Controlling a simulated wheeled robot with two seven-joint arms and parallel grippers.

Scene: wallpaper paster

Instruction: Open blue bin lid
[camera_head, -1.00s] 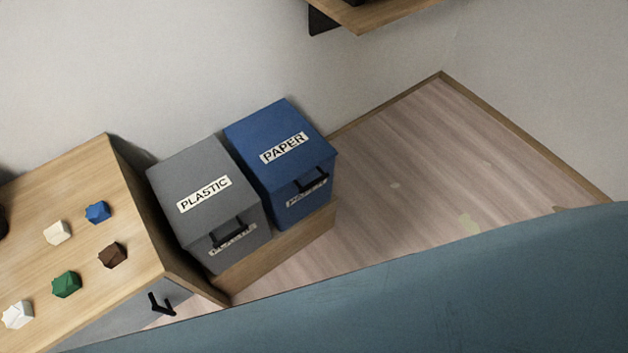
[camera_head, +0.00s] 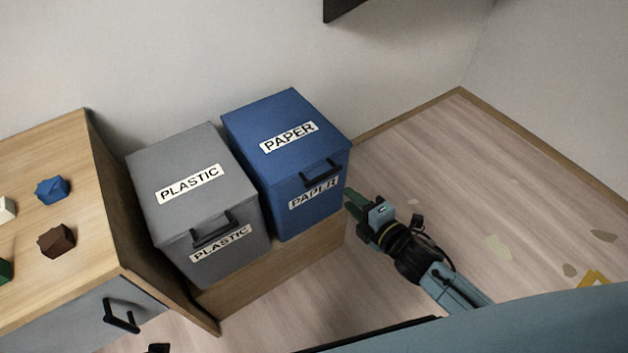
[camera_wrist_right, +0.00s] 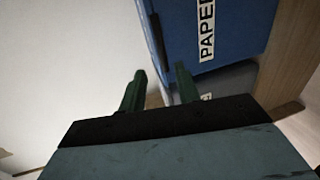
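The blue bin (camera_head: 255,135), labelled PAPER, stands upright with its lid shut. Its black handle (camera_head: 320,169) is at the lid's front edge. My right gripper (camera_head: 351,198) is just right of the blue bin's front, lower than the handle and apart from it. In the right wrist view the gripper (camera_wrist_right: 160,78) has its two green fingers spread with nothing between them. The blue bin (camera_wrist_right: 235,35) fills the upper right there, with the dark handle (camera_wrist_right: 157,42) beyond the fingers. My left gripper cannot be made out.
The grey PLASTIC bin (camera_head: 165,158) stands left of the blue bin, lid shut. Both are on a wooden plinth (camera_head: 290,268). A wooden cabinet (camera_head: 75,140) with several coloured pieces is at the left. A dark-edged shelf (camera_head: 340,8) hangs above. Floor (camera_head: 440,160) at the right is mostly clear.

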